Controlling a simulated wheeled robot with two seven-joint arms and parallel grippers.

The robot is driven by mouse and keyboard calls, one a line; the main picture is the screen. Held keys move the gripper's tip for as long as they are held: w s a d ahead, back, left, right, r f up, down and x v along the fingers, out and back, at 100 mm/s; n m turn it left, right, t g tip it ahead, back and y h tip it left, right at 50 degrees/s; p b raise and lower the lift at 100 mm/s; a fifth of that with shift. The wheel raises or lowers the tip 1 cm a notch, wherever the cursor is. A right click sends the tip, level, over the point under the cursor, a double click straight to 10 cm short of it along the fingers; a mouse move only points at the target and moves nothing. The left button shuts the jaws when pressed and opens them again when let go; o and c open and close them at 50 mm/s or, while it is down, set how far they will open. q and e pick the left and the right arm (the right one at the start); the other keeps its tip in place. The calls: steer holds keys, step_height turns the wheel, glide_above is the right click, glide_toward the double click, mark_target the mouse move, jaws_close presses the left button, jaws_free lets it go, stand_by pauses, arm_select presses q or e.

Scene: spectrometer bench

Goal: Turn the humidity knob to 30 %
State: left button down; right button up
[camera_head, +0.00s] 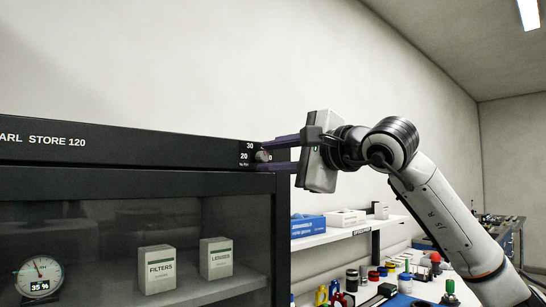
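The humidity knob (263,156) is a small grey knob at the right end of the dark cabinet's top panel. White marks beside it read 30 and 20, with part of another mark to its right; its pointer is too small to read. My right gripper (262,157) reaches in from the right, one dark purple finger above the knob and one below it. I cannot tell whether the fingers touch it. A round dial (39,275) inside the cabinet has a display reading 35 %. My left gripper is not in view.
The dark cabinet (120,180) has a glass front with a FILTERS box (157,270) and a LENSES box (216,258) inside. At right, a white shelf (335,236) holds a blue box (307,225), above a bench with several small coloured items.

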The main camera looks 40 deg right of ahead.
steer(key=shift+o, duration=0.6)
steer(key=shift+s, duration=0.25)
steer(key=s+b, duration=0.2)
steer(key=s, duration=0.7)
steer(key=shift+s+d, duration=0.4)
